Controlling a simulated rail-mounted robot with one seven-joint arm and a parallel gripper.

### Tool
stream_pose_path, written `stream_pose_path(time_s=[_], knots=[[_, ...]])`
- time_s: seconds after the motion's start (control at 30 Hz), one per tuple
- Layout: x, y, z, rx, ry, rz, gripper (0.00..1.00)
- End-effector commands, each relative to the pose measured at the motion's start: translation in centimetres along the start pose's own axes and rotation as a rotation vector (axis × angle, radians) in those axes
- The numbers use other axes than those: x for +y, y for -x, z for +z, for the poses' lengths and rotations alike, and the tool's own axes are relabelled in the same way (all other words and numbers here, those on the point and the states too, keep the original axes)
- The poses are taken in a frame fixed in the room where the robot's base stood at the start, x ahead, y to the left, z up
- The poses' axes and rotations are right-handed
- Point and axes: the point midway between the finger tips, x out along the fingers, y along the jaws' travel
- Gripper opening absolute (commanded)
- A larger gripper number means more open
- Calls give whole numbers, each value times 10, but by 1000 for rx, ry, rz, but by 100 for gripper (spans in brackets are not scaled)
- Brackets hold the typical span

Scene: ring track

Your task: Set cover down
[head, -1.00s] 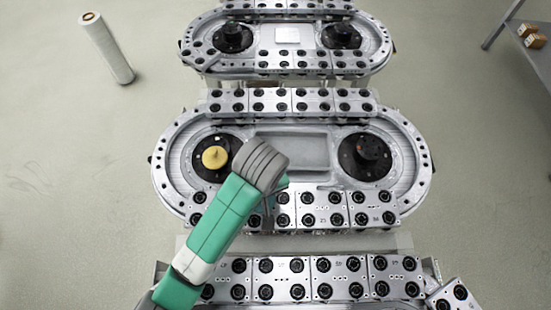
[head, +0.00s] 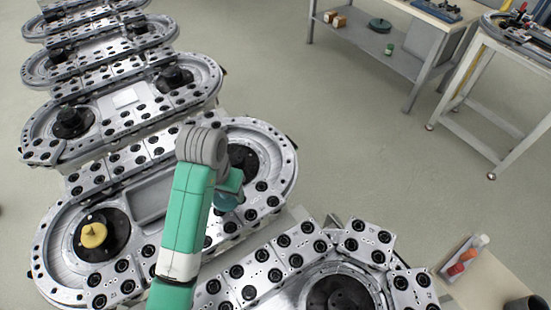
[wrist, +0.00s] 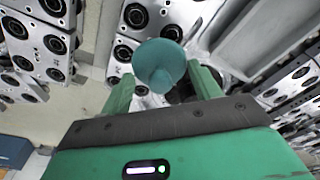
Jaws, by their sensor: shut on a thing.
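A teal round cover with a knob shows in the wrist view (wrist: 159,56), between the two green fingers of my gripper (wrist: 162,80). My gripper is shut on it, at the knob as far as I can tell. In the head view the cover (head: 227,201) hangs under my gripper (head: 231,184), over the right part of the nearer oval ring track (head: 283,150). The arm partly hides the track and its right dark hub (head: 240,158). I cannot tell the height of the cover above the track.
A yellow knobbed piece (head: 93,235) sits on the left hub of that track. More ring tracks stretch to the far left. At the upper right is a workbench (head: 410,62) with a dark green round piece (head: 380,25) on its shelf. The floor between is clear.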

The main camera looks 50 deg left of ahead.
Motion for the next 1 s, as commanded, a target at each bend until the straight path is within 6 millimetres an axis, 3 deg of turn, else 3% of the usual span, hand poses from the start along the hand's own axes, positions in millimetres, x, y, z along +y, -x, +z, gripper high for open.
stream_pose_path(time_s=[0.17, 0.5, 0.63, 0.8, 1.0], knots=[[-3, -3, -8, 1, -5, 0, 40], [-24, -24, -103, 1, -4, -1, 40], [-30, -29, -131, 1, -3, -1, 40], [-34, -33, -148, 1, -5, 0, 40], [-34, -33, -152, 2, -4, 1, 40]])
